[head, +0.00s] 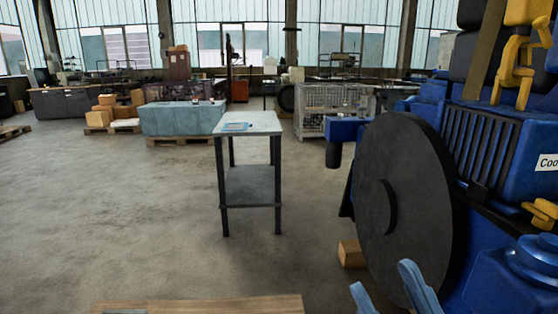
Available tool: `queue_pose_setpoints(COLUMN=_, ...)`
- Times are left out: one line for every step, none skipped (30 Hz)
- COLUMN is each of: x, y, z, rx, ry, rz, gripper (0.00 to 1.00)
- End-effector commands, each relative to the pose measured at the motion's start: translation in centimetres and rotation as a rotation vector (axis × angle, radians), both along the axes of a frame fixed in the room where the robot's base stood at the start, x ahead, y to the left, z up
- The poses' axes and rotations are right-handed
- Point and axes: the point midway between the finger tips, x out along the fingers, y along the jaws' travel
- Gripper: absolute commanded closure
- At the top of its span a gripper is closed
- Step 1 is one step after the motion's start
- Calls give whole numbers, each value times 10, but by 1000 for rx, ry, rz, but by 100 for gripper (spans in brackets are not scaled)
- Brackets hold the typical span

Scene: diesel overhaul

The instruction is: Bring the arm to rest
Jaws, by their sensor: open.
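My gripper (382,277) shows at the bottom of the head view, right of the middle. Its two light blue fingers point up and stand apart, with nothing seen between them. The rest of my arm is below the picture's edge. Behind and to the right of the fingers is the large black flywheel disc (400,240) on the end of the blue engine (500,150). I cannot tell how close the fingers are to the disc.
A wooden surface (230,304) lies at the bottom edge, left of my gripper. A small metal table (262,124) with a blue item on it stands mid-floor. A wooden block (351,253) sits beside the disc. The concrete floor (110,220) at left is clear.

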Motion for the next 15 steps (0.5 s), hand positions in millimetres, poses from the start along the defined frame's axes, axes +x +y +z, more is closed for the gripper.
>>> queue_pose_setpoints(x=-12, y=-2, z=-11, rx=50, ry=52, rz=-24, gripper=53)
queue_pose_setpoints(x=-18, y=-5, z=-17, rx=77, ry=82, rz=-40, gripper=53)
queue_pose_setpoints(x=-27, y=-9, z=-25, rx=110, ry=123, rz=-64, gripper=53)
queue_pose_setpoints(x=-33, y=-12, z=-32, rx=134, ry=155, rz=-80, gripper=53)
queue_pose_setpoints(x=-40, y=-15, z=-38, rx=156, ry=189, rz=-98, gripper=53)
queue_pose_setpoints(x=-48, y=-19, z=-47, rx=182, ry=235, rz=-119, gripper=53)
queue_pose_setpoints(x=-56, y=-22, z=-53, rx=199, ry=269, rz=-135, gripper=53)
queue_pose_setpoints(x=-63, y=-25, z=-60, rx=215, ry=306, rz=-153, gripper=53)
queue_pose_setpoints(x=-73, y=-29, z=-70, rx=234, ry=356, rz=-172, gripper=53)
queue_pose_setpoints(x=-80, y=-33, z=-77, rx=247, ry=392, rz=-188, gripper=53)
queue_pose_setpoints(x=-88, y=-35, z=-84, rx=258, ry=432, rz=-201, gripper=53)
queue_pose_setpoints(x=-99, y=-40, z=-93, rx=270, ry=483, rz=-221, gripper=53)
queue_pose_setpoints(x=-107, y=-43, z=-100, rx=275, ry=523, rz=-235, gripper=53)
queue_pose_setpoints(x=-116, y=-46, z=-107, rx=281, ry=563, rz=-249, gripper=53)
queue_pose_setpoints(x=-127, y=-50, z=-115, rx=285, ry=617, rz=-266, gripper=53)
